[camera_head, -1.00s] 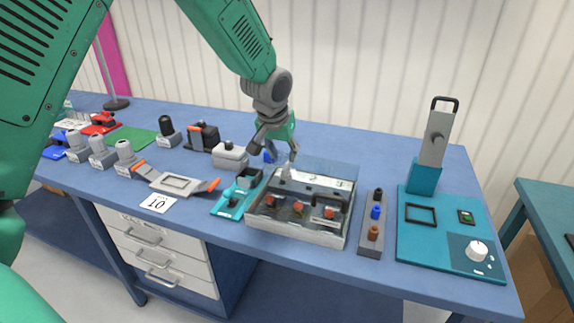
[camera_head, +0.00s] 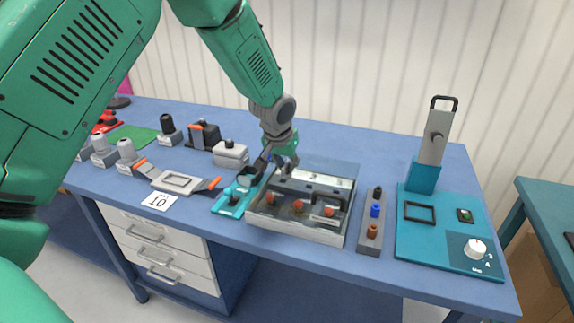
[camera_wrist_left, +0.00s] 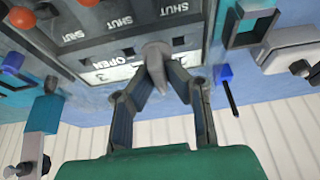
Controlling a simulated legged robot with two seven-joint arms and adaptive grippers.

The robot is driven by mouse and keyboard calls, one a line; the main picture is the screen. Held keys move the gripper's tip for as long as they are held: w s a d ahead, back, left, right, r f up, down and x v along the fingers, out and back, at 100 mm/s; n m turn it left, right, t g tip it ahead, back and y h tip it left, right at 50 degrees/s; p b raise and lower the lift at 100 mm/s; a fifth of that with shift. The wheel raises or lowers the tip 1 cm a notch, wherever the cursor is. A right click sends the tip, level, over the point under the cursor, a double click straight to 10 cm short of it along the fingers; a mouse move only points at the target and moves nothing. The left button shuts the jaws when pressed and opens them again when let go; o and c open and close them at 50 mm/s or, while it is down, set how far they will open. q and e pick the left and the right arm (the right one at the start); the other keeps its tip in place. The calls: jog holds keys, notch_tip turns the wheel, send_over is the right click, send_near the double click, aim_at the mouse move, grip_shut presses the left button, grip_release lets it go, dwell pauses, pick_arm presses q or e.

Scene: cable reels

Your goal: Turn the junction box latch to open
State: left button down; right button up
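The junction box (camera_head: 300,232) is a grey box with a clear front part, several red knobs inside and a label strip on top. Its latch is a grey tapered lever (camera_wrist_left: 156,52) at the back edge, among printed SHUT and OPEN marks in the left wrist view. My left gripper (camera_head: 284,166) is at the box's back left, over the latch. In the left wrist view its fingertips (camera_wrist_left: 164,72) are close together, one on each side of the lever, and look shut on it. In the head view the gripper hides the latch. My right gripper is not in view.
A teal fixture (camera_head: 238,196) stands close left of the box. A grey strip with coloured pegs (camera_head: 372,222) stands close right, then a teal panel (camera_head: 440,245) with an upright handle. Grey connectors (camera_head: 230,155) stand at the left. The table behind the box is clear.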

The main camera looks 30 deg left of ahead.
pick_arm(q)
jog(key=shift+s+f, duration=0.1)
jog(key=shift+f, duration=0.05)
jog(key=shift+m+h+p, duration=0.5)
jog(key=shift+m+p, duration=0.45)
jog(key=shift+m, duration=0.15)
jog(key=m+h+p, duration=0.1)
jog(key=m, duration=0.1)
jog(key=shift+m+p, duration=0.3)
jog(key=shift+p, duration=0.1)
jog(key=shift+s+m+h+p, duration=0.1)
jog(key=shift+m+h+p, duration=0.3)
jog(key=shift+m, duration=0.5)
jog(key=shift+f+m+g+h, duration=0.1)
jog(key=shift+m+g+h, duration=0.2)
jog(key=shift+m, duration=0.6)
jog(key=m+h, duration=0.1)
jog(key=m, duration=0.2)
jog(key=shift+f+m+g+b, duration=0.15)
jog(key=shift+m+g+b, duration=0.15)
jog(key=shift+g+b, duration=0.1)
jog(key=m+g+b, duration=0.1)
jog(key=m, duration=0.3)
jog(key=shift+h+b, duration=0.4)
jog(key=shift+m+g+b, duration=0.45)
jog(key=shift+m+g, duration=0.05)
jog(key=shift+m, duration=0.5)
